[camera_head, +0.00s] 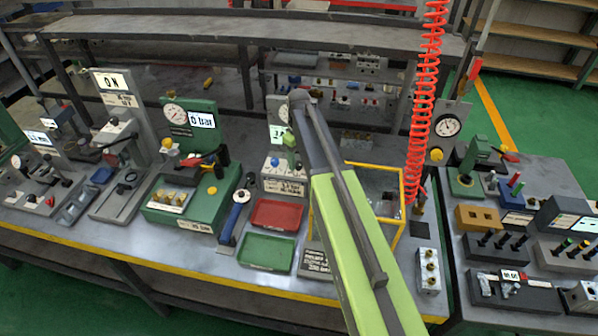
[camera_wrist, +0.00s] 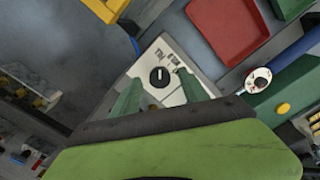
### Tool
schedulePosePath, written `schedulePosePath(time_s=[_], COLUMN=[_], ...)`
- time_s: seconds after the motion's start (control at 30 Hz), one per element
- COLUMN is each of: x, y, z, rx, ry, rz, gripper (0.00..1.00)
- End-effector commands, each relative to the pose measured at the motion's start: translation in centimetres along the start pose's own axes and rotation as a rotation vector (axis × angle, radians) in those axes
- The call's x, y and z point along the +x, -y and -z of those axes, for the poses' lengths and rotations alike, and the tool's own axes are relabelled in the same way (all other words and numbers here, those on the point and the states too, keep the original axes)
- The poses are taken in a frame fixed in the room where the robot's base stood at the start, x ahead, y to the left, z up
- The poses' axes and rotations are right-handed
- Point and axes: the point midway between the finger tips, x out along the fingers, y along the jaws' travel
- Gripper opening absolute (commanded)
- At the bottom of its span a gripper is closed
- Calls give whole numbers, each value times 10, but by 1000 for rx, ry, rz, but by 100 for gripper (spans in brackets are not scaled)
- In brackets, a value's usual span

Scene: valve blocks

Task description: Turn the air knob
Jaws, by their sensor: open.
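The air knob (camera_wrist: 159,77) is a round black knob with a light pointer line. It sits on a pale plate (camera_wrist: 166,52) with printed lettering, near the middle of the wrist view. My gripper (camera_wrist: 160,89) is open, its two green fingers to either side of the knob in the picture, with a gap to each. Contact does not show, and I cannot tell the height above the plate. In the head view my green arm reaches over the bench, and my gripper (camera_head: 288,137) is above a grey labelled box (camera_head: 284,187).
A red tray (camera_head: 277,214) and a green tray (camera_head: 266,252) lie in front of the box. A blue-handled tool (camera_head: 235,216) and a green gauge unit (camera_head: 215,203) stand to the left. A yellow frame (camera_head: 402,190) and red coiled hose (camera_head: 423,100) are on the right.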

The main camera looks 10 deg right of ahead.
Motion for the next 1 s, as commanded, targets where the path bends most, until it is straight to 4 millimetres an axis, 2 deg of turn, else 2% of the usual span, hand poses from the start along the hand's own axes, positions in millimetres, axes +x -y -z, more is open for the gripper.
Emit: schedulePosePath(time_s=[0.03,0.33,0.7,0.73,1.0], x=[10,8,8,8,8], y=[0,0,1,1,2], z=[0,0,1,1,1], rx=[0,-1,-2,-2,11], ry=[0,0,0,0,2], rz=[0,0,1,1,0], gripper=[52,51,2,0,0])
